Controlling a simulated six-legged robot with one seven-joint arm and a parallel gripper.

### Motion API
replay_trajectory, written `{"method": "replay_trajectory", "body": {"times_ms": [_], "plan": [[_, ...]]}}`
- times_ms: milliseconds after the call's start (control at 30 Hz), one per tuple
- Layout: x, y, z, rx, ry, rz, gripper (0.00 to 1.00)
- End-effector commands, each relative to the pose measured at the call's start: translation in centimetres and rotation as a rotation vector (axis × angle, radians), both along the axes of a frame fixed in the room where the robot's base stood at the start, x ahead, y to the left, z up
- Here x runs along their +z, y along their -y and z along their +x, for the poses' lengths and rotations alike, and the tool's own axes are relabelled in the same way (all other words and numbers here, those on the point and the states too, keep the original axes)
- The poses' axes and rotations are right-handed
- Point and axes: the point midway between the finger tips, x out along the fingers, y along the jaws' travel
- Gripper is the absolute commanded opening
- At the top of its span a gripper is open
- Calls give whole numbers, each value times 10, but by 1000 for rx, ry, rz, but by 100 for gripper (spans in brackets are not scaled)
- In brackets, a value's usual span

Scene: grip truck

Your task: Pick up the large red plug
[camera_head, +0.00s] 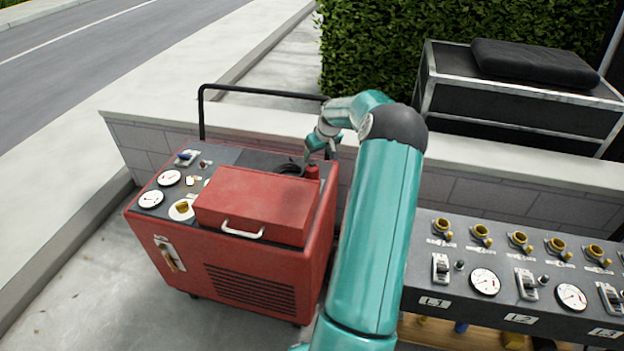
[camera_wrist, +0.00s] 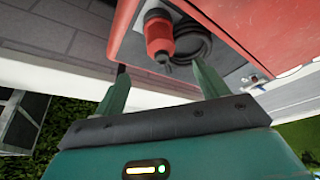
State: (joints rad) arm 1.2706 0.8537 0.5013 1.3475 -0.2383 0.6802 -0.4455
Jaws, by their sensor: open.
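The large red plug (camera_wrist: 159,36) stands on the top of the red machine, beside a coiled black cable (camera_wrist: 195,45). In the head view the plug (camera_head: 312,172) shows small at the back right of the machine's top, just below my gripper. My gripper (camera_wrist: 158,88) is open, with its two teal fingers apart and nothing between them. In the wrist view the plug lies beyond the fingertips, roughly in line with the gap. In the head view my gripper (camera_head: 318,150) is partly hidden by its own wrist.
The red machine (camera_head: 250,285) has a raised red lid box (camera_head: 255,205) and gauges at left. A black handle bar (camera_head: 202,110) rises at its back. A grey control panel (camera_head: 500,260) stands at right. A low wall and hedge (camera_head: 370,50) lie behind.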

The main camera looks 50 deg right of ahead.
Motion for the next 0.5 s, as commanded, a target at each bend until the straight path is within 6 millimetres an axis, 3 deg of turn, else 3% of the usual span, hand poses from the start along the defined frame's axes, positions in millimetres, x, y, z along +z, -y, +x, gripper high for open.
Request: {"method": "replay_trajectory", "body": {"times_ms": [300,500], "plan": [[-57,6,22,2,-3,4,73],[-70,8,28,3,-2,2,73]]}}
